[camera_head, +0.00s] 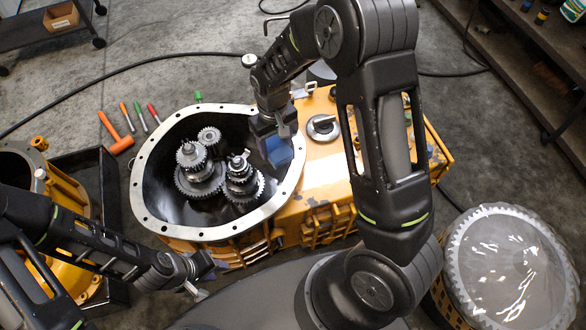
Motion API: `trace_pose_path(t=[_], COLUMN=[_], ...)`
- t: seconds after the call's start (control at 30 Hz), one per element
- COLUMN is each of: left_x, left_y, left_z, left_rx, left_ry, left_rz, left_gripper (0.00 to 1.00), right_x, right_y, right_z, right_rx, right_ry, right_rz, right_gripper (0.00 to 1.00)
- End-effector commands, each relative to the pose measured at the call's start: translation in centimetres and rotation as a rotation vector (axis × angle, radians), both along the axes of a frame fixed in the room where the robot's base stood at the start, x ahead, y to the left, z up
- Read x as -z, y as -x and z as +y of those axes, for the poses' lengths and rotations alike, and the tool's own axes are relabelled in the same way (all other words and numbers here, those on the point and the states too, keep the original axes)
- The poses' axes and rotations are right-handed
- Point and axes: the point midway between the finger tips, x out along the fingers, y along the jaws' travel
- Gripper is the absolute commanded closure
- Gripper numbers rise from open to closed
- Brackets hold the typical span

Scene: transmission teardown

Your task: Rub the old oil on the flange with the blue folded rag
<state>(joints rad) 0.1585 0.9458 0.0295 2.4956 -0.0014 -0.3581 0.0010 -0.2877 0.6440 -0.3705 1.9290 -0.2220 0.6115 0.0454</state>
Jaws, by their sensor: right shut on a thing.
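The flange (146,160) is the pale metal rim with bolt holes around the open mouth of the yellow transmission housing (325,165). My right gripper (279,136) is shut on the blue folded rag (279,153) at the right side of the flange. The rag hangs below the fingers by the rim's inner edge; whether it touches the metal is unclear. My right arm and gripper hide part of the rim there. No distinct oil patch can be made out on the flange. My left gripper (207,279) is open and empty, below the flange's lower left.
Gears (200,170) stand inside the dark housing. An orange hammer (116,134) and several coloured tools lie on the floor at left. A yellow part (70,195) sits in a black tray at left. A plastic-covered gear part (510,265) stands at lower right.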

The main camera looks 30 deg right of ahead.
Motion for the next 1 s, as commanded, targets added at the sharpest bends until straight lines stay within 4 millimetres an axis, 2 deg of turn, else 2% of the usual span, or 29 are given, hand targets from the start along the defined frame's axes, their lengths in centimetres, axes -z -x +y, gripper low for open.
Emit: trace_pose_path(t=[0.03, 0.17, 0.4, 0.6, 0.7, 0.8, 1.0], left_x=[1.5, 4.4, 11.2, 15.7, 17.1, 17.7, 17.7], left_y=[0.0, 0.0, 0.0, 0.0, 0.0, 0.0, 0.0], left_z=[0.0, 0.0, 0.0, 0.1, 0.1, 0.1, 0.1], left_rx=[0.0, 0.0, 0.0, 0.0, 0.001, 0.001, 0.001], left_ry=[0.0, -0.001, -0.001, -0.002, -0.002, -0.002, -0.002], left_rz=[0.0, 0.0, 0.0, 0.0, 0.0, 0.0, -0.001], left_gripper=[0.66, 0.66, 0.66, 0.66, 0.66, 0.66, 0.66], right_x=[1.2, 3.1, 7.2, 9.7, 10.3, 10.5, 10.3], right_y=[0.1, 0.6, 1.8, 2.7, 3.1, 3.2, 3.4], right_z=[-0.1, -0.5, -1.6, -2.7, -3.2, -3.4, -3.6], right_rx=[-0.063, -0.334, -1.067, -1.657, -1.864, -1.995, -2.071], right_ry=[-0.004, -0.014, -0.024, -0.014, -0.007, -0.001, 0.0], right_rz=[0.001, 0.001, -0.009, -0.013, -0.011, -0.008, -0.005], right_gripper=[0.75, 0.75, 0.75, 0.75, 0.75, 0.75, 0.75])
